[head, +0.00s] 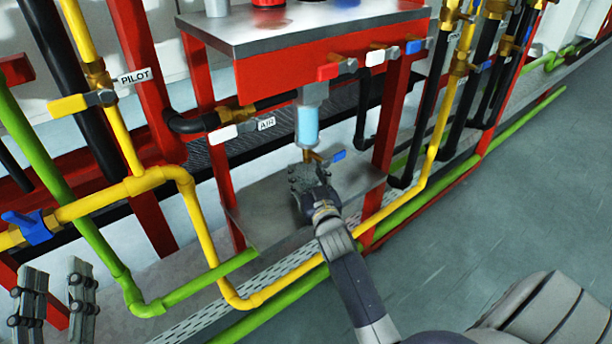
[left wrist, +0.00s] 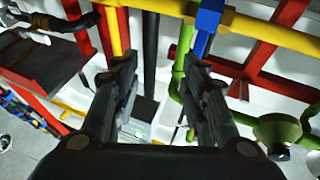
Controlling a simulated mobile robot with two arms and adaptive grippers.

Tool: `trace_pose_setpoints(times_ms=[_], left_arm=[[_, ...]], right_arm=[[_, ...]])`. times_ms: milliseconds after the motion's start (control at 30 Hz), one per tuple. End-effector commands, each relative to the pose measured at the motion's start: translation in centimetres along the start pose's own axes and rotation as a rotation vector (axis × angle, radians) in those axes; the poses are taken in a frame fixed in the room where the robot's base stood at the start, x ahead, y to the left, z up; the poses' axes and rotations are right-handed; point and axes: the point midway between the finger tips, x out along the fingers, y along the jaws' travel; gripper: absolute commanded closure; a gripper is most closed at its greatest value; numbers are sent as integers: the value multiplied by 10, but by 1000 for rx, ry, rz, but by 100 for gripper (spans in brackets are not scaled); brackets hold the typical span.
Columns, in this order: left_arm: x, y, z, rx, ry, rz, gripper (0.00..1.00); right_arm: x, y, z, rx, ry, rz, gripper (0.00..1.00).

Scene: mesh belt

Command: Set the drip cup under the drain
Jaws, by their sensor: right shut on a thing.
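The drain is the brass outlet (head: 310,156) with a blue lever (head: 338,156), below a light blue filter bowl (head: 308,125) under the red bench frame. My right gripper (head: 308,176) is right below the drain, above the lower metal shelf. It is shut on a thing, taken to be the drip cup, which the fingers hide. I cannot tell whether the cup touches the shelf. My left gripper (head: 52,300) is at the lower left of the head view. Its fingers stand apart and empty, also in the left wrist view (left wrist: 160,95).
The lower shelf (head: 265,207) has bare room left of my right gripper. Red legs (head: 384,130) flank it. Yellow (head: 205,235) and green pipes (head: 70,205) run in front and to the left. A grey cup (head: 217,8) stands on the bench top (head: 300,32).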

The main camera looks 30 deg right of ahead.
Motion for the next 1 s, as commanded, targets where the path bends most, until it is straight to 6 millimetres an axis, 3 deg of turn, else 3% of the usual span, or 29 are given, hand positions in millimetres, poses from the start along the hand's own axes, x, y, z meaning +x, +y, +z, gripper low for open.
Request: trace_pose_setpoints(times_ms=[200,600,633,700,1000], left_arm=[[0,2,-16,-3,81,4,60],[-1,2,-20,-4,105,5,60],[0,3,-21,-4,109,5,60],[0,3,-21,-4,109,5,60],[0,3,-21,-4,107,6,60]], right_arm=[[-2,0,3,0,1,0,68],[-2,0,6,0,0,1,68],[-2,0,6,0,-1,1,43],[-2,0,6,0,-1,1,28],[-2,0,6,0,0,1,28]])
